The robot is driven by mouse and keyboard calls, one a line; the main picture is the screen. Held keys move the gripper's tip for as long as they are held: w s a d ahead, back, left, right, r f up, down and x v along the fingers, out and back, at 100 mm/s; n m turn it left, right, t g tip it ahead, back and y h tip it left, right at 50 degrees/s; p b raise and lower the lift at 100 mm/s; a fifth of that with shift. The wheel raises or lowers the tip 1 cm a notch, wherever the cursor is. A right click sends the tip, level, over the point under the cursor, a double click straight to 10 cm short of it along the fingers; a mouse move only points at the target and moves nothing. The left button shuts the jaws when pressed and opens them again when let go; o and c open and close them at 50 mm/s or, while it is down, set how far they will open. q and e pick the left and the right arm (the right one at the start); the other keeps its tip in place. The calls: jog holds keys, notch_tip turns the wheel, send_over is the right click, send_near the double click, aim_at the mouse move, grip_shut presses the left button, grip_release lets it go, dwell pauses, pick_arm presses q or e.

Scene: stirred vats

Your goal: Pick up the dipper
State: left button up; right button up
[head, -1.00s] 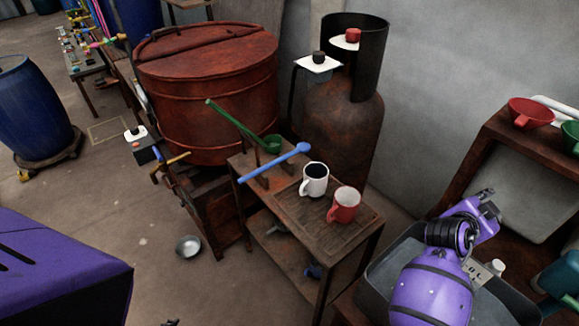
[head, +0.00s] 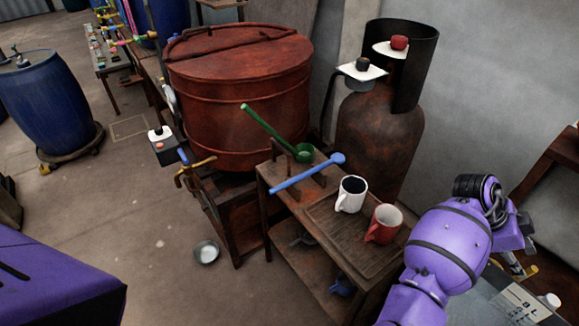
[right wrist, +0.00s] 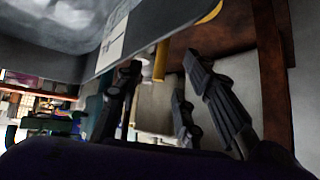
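Two dippers rest on a small wooden stand on the side table. The green dipper (head: 275,132) slants up to the left, its cup at its lower right end. The blue dipper (head: 305,175) lies in front of it, its round end at the right. The task line does not say which one is meant. My right gripper (head: 516,264) is to the right of the table, apart from both dippers and partly hidden by its own arm. In the right wrist view its fingers (right wrist: 160,105) are spread with nothing held between them. My left gripper is out of view.
A white mug (head: 351,194) and a red mug (head: 383,224) stand on the side table (head: 335,237), right of the dippers. A large rusty vat (head: 240,110) and a gas cylinder (head: 380,140) stand behind. A metal bowl (head: 206,252) is on the floor.

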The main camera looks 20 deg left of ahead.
jog(key=x, duration=0.7)
jog(key=shift+w+d+f, duration=0.1)
jog(key=shift+d, duration=0.15)
jog(key=shift+c, duration=0.5)
jog(key=c, duration=0.6)
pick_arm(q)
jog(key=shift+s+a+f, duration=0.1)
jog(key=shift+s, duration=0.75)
pick_arm(e)
grip_shut()
